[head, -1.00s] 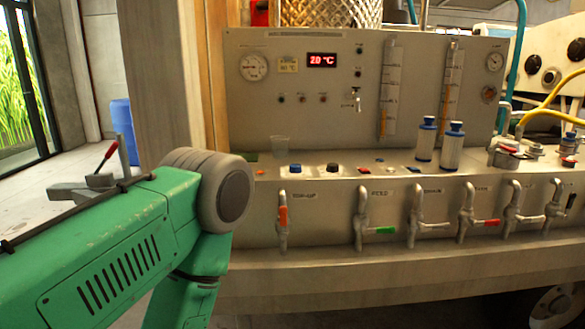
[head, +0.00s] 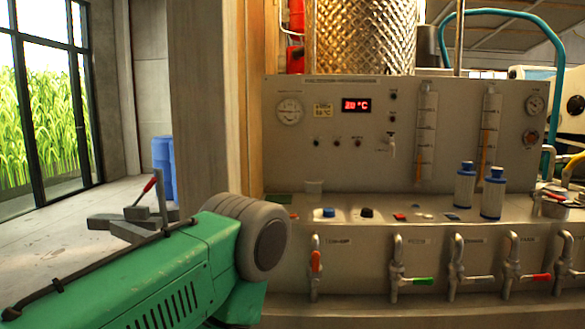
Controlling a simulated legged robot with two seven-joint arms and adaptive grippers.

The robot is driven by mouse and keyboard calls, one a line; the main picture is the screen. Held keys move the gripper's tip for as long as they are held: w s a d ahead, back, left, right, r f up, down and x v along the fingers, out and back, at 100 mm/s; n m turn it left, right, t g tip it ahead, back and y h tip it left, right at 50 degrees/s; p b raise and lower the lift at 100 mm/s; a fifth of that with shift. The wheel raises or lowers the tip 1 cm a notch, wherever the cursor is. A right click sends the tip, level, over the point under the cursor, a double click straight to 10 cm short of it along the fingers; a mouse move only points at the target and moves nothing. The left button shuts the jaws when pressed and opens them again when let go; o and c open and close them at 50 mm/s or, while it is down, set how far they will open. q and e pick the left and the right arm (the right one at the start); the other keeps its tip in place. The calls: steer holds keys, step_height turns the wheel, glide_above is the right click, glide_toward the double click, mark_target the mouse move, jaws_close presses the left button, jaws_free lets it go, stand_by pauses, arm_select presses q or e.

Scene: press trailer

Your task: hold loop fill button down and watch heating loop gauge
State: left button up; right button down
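A steel control panel (head: 345,165) stands ahead, with a round white gauge (head: 289,111) at its upper left and a second gauge (head: 536,104) at its right end. I cannot read which one is the heating loop gauge. On the ledge below are a blue button (head: 327,212), a black button (head: 366,212) and a small red piece (head: 399,217). Their labels are too small to tell which is loop fill. My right arm and gripper are not in view.
A red digital display (head: 356,105) shows a °C reading. Several taps (head: 397,265) stick out below. A wooden post (head: 205,120) rises left of the panel.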

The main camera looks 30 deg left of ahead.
arm_select(q)
steer(key=shift+c, duration=0.4)
jaws_close()
stand_by(1.0)
